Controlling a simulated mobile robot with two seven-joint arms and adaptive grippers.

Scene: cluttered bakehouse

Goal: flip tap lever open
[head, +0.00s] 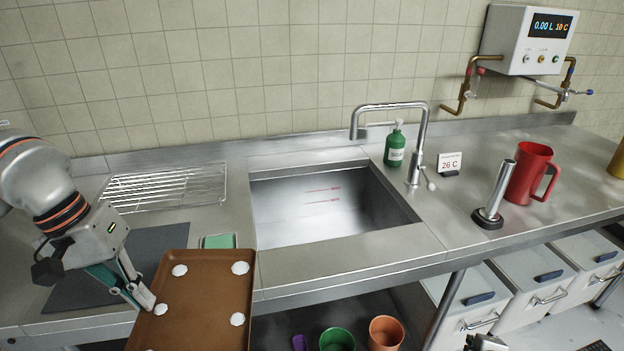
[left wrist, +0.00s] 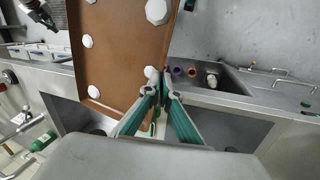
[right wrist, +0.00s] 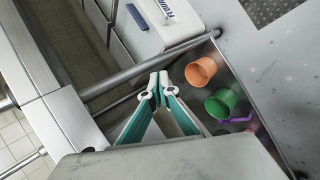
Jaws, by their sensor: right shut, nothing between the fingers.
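The steel tap (head: 420,140) stands behind the right corner of the sink (head: 330,205), its spout reaching left over the basin. Its small lever (head: 430,182) sticks out low at the right of the base. My left gripper (head: 152,304) is shut on the near-left edge of a brown tray (head: 200,290) bearing several white lumps; the left wrist view shows its fingers (left wrist: 163,85) closed at the tray's edge. My right gripper (right wrist: 157,82) is shut and empty, low in front of the counter, far from the tap; only a dark bit shows at the head view's bottom edge.
A green soap bottle (head: 395,147), a 26 C sign (head: 449,162), a steel post (head: 496,190) and a red jug (head: 529,172) stand around the tap. A wire rack (head: 165,188) lies left of the sink. Green (right wrist: 221,103) and orange (right wrist: 201,72) cups sit below the counter.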

